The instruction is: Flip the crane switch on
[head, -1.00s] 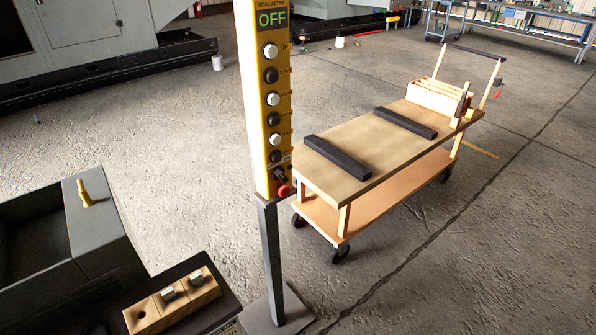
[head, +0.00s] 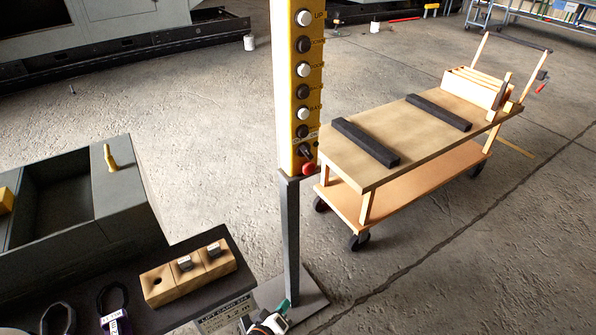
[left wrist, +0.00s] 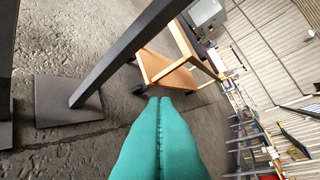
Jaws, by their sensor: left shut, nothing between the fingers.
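The yellow crane control panel (head: 288,80) stands upright on a dark grey post (head: 290,235) in the head view. It carries a column of white and black buttons. Near its bottom are a small black switch (head: 304,150) and a red knob (head: 308,168); which way the switch points is too small to tell. The panel's top is cut off. My left gripper (head: 272,320) shows at the bottom edge, low beside the post's foot. In the left wrist view its green fingers (left wrist: 160,135) are shut together and empty, with the post (left wrist: 115,60) beyond them. My right gripper is not seen.
A wooden cart (head: 385,145) with two black bars stands right of the panel. A dark bench at lower left holds a wooden block (head: 185,272) with metal pieces and a grey box (head: 130,185). The post's base plate (head: 310,300) lies on the floor. Floor between bench and cart is open.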

